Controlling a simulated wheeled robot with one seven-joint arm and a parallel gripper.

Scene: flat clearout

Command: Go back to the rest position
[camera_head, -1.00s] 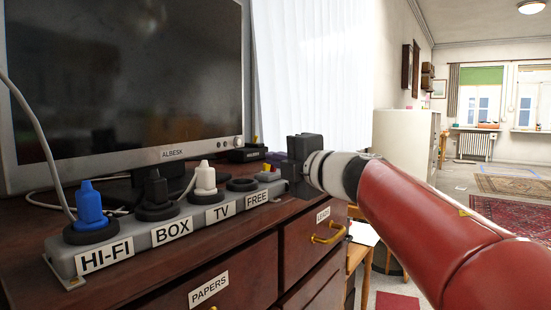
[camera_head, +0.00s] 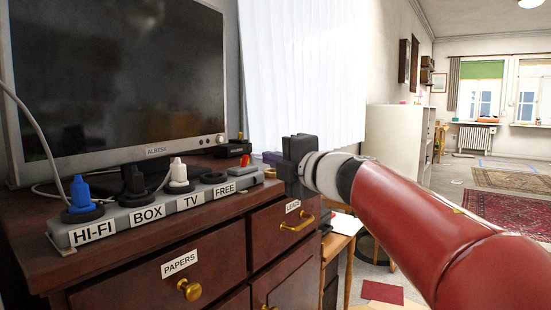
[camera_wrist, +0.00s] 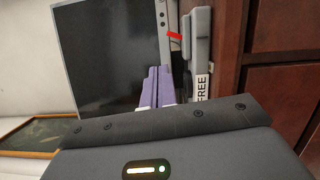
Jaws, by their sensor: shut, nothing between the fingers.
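My gripper (camera_head: 270,157) is at the end of my red and white arm in the head view, beside the far right end of the power strip. Its dark body hides part of the cabinet top behind it. In the wrist view its purple fingers (camera_wrist: 155,87) are together with nothing between them. The power strip (camera_head: 160,211) lies on the cabinet with sockets labelled HI-FI, BOX, TV and FREE. A blue plug (camera_head: 80,193), a black plug (camera_head: 132,181) and a white plug (camera_head: 179,173) stand in the first three. The FREE socket (camera_head: 214,178) has no plug.
A monitor (camera_head: 120,75) stands behind the strip on the brown cabinet (camera_head: 215,260), whose drawers have brass handles. A small table (camera_head: 340,235) and a white shelf unit (camera_head: 395,145) stand to the right. Open floor with rugs (camera_head: 490,210) lies beyond my arm.

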